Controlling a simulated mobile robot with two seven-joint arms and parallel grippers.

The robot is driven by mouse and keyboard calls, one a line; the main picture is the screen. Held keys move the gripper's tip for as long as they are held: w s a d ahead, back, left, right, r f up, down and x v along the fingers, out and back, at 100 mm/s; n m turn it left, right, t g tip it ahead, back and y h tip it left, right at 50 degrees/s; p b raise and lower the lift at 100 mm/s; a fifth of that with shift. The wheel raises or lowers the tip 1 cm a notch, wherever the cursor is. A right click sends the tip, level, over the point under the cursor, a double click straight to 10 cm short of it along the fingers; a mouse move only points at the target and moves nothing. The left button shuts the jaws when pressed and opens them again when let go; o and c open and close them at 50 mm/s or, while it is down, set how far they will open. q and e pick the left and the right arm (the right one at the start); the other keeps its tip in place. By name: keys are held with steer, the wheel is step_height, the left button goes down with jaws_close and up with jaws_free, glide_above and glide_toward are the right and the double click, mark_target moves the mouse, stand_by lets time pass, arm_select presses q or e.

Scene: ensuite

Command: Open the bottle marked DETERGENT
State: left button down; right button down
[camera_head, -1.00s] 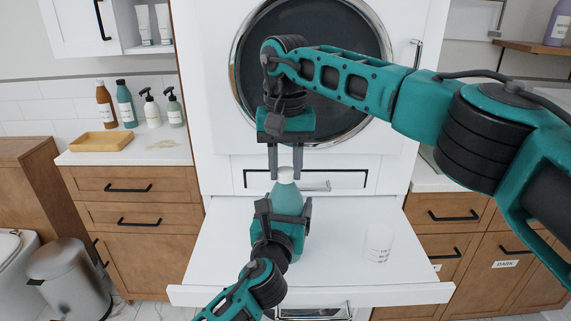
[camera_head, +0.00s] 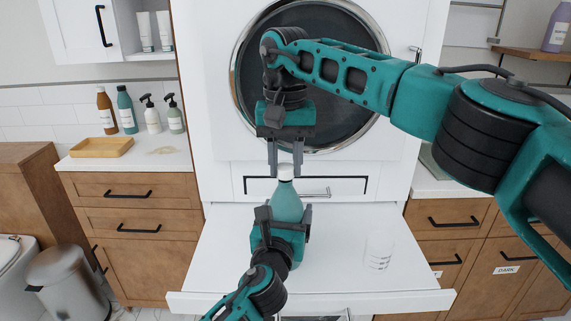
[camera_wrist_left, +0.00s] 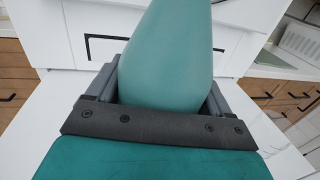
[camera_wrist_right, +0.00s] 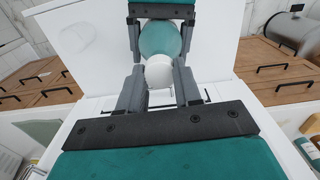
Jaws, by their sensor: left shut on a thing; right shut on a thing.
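The bottle (camera_head: 286,203) is teal with a white cap (camera_head: 285,172) and stands above the white pull-out shelf; no label on it shows. My left gripper (camera_head: 283,212) is shut on the bottle's body, which also fills the middle of the left wrist view (camera_wrist_left: 165,65). My right gripper (camera_head: 286,174) comes from above and is shut on the white cap. In the right wrist view the cap (camera_wrist_right: 158,72) sits between the fingertips, with the teal shoulder (camera_wrist_right: 160,38) beyond it. The bottle's lower part is hidden by my left gripper.
A clear measuring beaker (camera_head: 379,250) stands on the right of the white shelf (camera_head: 225,265). The round-doored machine (camera_head: 215,110) is behind my arms. Several bottles and a wooden tray (camera_head: 101,147) are on the left counter. The shelf's left side is clear.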

mark_target(285, 167)
steer(key=shift+r, duration=2.05)
arm_select(q)
jaws_free()
